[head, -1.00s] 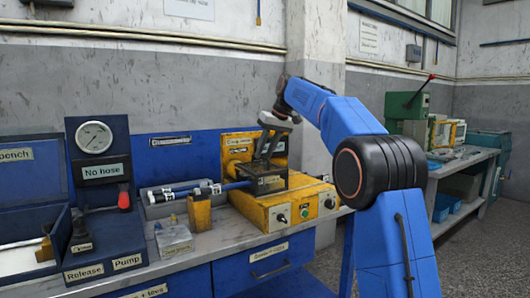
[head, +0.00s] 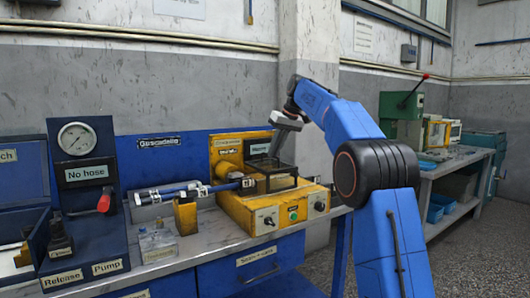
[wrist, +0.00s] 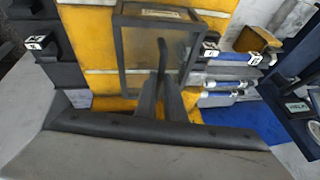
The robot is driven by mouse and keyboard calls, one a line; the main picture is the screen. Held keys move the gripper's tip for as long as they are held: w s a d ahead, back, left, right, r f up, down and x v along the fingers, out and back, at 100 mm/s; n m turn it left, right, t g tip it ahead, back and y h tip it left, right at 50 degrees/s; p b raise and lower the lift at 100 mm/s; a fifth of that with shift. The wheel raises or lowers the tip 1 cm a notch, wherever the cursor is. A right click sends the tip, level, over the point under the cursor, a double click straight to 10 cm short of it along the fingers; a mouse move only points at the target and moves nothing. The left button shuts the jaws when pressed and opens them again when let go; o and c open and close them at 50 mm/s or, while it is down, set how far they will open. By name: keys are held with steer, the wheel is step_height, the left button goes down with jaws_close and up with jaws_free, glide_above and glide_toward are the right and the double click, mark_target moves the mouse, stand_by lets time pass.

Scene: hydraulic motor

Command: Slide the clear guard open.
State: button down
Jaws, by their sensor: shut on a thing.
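The clear guard (head: 273,183) is a see-through box with a dark frame. It sits on top of the yellow machine (head: 240,207), towards its right side. In the wrist view the guard (wrist: 142,60) shows as a dark frame with a tinted clear pane. My gripper (head: 275,150) reaches down to the guard from above and is shut on it. Its dark fingers (wrist: 165,80) overlap the guard's edge in the wrist view, and the exact grip spot is hard to see. A blue rod (head: 222,187) with a dark end points at the guard from the left.
A yellow block (head: 186,217) and a small clear box (head: 158,245) stand left of the machine. A wall pillar (head: 308,50) rises behind my arm. Another bench (head: 455,165) is at the right.

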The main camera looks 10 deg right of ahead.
steer(key=d, duration=0.2)
steer(key=w+d, duration=0.1)
steer(key=d, duration=0.1)
steer(key=w+d, duration=0.1)
steer(key=d, duration=0.1)
steer(key=c, duration=1.8)
jaws_free()
steer(key=shift+c, duration=0.2)
